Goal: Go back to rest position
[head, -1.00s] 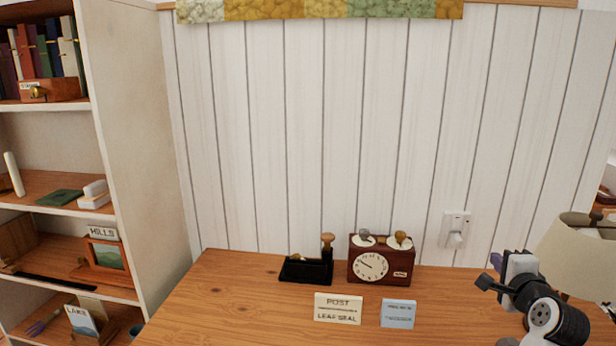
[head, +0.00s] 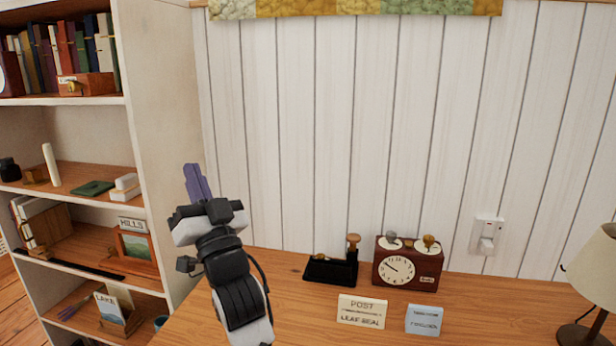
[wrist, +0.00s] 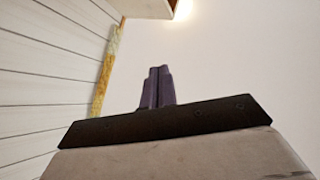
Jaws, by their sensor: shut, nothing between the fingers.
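My gripper (head: 193,168) is raised in front of the bookshelf's right side panel in the head view, its purple fingers pointing up. The fingers are together and hold nothing. In the wrist view the gripper (wrist: 158,70) also shows shut, with pale wall or ceiling behind it. It is apart from the desk things and touches nothing that I can see.
The wooden desk (head: 290,325) bears a black stamp tray (head: 330,270), a dark red clock box (head: 408,265), and two small signs. A lamp (head: 595,265) stands at the right. The bookshelf (head: 165,110) fills the left. Air above the desk is clear.

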